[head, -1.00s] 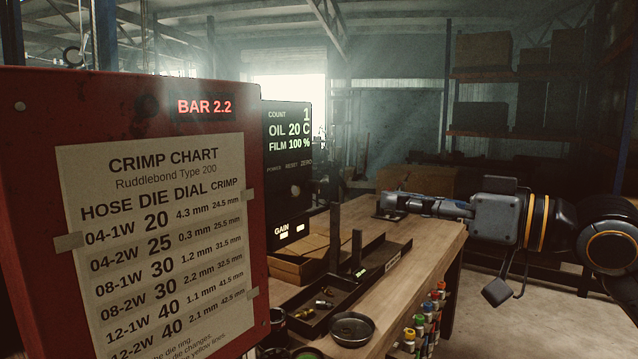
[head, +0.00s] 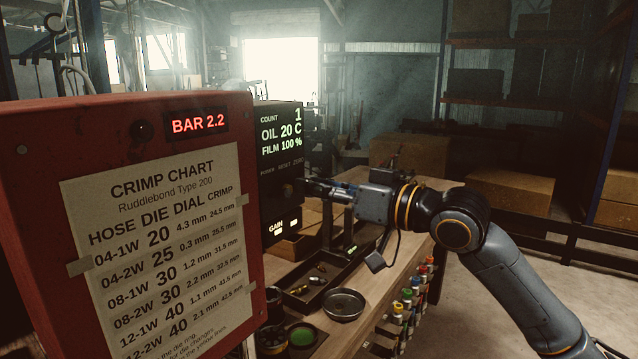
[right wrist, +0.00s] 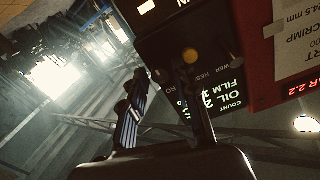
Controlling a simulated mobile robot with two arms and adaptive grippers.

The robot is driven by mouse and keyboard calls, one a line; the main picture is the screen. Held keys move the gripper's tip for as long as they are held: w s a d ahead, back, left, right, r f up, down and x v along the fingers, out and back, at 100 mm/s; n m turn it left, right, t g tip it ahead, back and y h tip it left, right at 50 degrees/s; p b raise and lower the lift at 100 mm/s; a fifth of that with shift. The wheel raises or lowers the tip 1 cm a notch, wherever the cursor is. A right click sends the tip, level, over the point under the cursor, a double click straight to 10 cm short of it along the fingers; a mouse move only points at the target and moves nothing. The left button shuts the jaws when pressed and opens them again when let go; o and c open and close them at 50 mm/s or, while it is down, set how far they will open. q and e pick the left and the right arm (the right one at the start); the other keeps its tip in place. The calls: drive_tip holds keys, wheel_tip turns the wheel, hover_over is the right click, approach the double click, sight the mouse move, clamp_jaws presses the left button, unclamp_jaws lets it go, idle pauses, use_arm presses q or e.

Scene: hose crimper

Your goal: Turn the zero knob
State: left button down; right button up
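The black control panel (head: 270,212) carries the labels POWER, RESET and ZERO above a row of controls. My right gripper (head: 307,187) is at the panel's right edge, just below the ZERO label, and its tips hide that spot. I cannot make out the zero knob itself or whether I touch it. In the right wrist view, the panel (right wrist: 160,50) appears upside down. A round yellowish control (right wrist: 190,56) lies near RESET. My left gripper is not in view.
The red crimper cabinet (head: 40,200) with its crimp chart stands close on the left. Below the panel, a tray (head: 300,303), a round dish (head: 343,304) and several coloured-capped bottles (head: 408,300) are on or along the wooden bench (head: 400,250). Shelves stand behind.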

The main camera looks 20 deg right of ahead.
drive_tip(key=shift+c, duration=1.1)
clamp_jaws()
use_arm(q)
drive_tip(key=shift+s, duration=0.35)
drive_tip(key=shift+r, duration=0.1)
use_arm(e)
drive_tip(key=shift+r+n, duration=0.1)
drive_tip(key=shift+n, duration=0.2)
use_arm(q)
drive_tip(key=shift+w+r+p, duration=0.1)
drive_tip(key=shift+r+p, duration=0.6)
drive_tip(key=shift+p, duration=0.15)
use_arm(e)
drive_tip(key=shift+n, duration=2.5)
